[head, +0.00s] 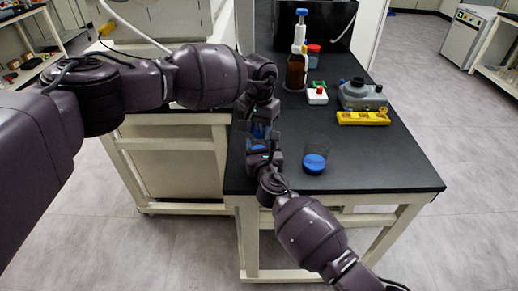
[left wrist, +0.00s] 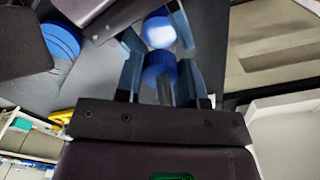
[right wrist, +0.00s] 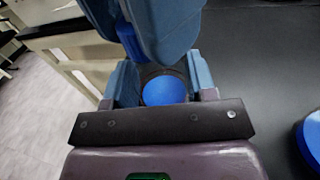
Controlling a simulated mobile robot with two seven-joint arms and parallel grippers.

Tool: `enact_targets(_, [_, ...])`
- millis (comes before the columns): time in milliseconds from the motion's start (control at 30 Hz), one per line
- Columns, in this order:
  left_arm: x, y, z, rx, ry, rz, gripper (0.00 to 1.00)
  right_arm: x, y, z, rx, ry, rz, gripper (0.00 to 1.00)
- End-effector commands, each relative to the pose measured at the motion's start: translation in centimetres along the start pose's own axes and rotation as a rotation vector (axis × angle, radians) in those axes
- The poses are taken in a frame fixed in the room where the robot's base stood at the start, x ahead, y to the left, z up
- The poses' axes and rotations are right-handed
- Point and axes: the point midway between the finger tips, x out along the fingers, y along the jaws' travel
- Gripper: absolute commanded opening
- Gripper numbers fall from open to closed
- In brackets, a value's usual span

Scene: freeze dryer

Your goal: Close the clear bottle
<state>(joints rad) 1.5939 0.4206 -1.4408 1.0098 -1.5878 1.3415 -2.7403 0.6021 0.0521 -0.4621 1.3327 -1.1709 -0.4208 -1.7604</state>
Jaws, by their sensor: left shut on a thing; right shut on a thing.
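My left gripper (head: 261,125) reaches down over the black bench, close to my right gripper (head: 258,146). In the left wrist view a ridged blue cap (left wrist: 160,66) with a grey stem sits between my left gripper's (left wrist: 160,60) closed-in fingers. A round, shiny blue and white end of the clear bottle (left wrist: 158,31) is just beyond it. In the right wrist view my right gripper (right wrist: 160,90) is shut around the clear bottle, whose round blue face (right wrist: 164,91) shows inside a dark rim. The left fingers hide part of it. I cannot tell whether cap and bottle touch.
A second clear vessel with blue in it (head: 315,162) stands on the bench (head: 380,170) to the right. Farther back are a yellow rack (head: 362,118), a grey device (head: 362,96), a small white box with a red top (head: 317,96) and a brown dispenser bottle (head: 296,72). The right front bench is clear.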

Motion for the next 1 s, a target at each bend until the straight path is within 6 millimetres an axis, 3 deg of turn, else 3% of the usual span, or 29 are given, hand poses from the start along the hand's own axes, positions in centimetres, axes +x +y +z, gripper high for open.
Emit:
enact_targets(100, [0.0, 0.0, 0.0, -0.002, 0.000, 0.000, 0.07, 0.0, 0.0, 0.0, 0.000, 0.000, -0.001, 0.00])
enact_targets(133, [0.0, 0.0, 0.0, -0.002, 0.000, 0.000, 0.37, 0.0, 0.0, 0.0, 0.000, 0.000, -0.001, 0.00])
enact_targets(300, [0.0, 0.0, 0.0, -0.003, 0.000, 0.000, 0.61, 0.0, 0.0, 0.0, 0.000, 0.000, -0.001, 0.00])
enact_targets(667, [-0.5, 0.0, 0.0, -0.004, 0.001, 0.000, 0.61, 0.0, 0.0, 0.0, 0.000, 0.000, 0.000, 0.00])
enact_targets(1000, [-4.1, 0.0, 0.0, -0.003, 0.002, -0.001, 0.61, 0.0, 0.0, 0.0, 0.000, 0.000, 0.000, 0.00])
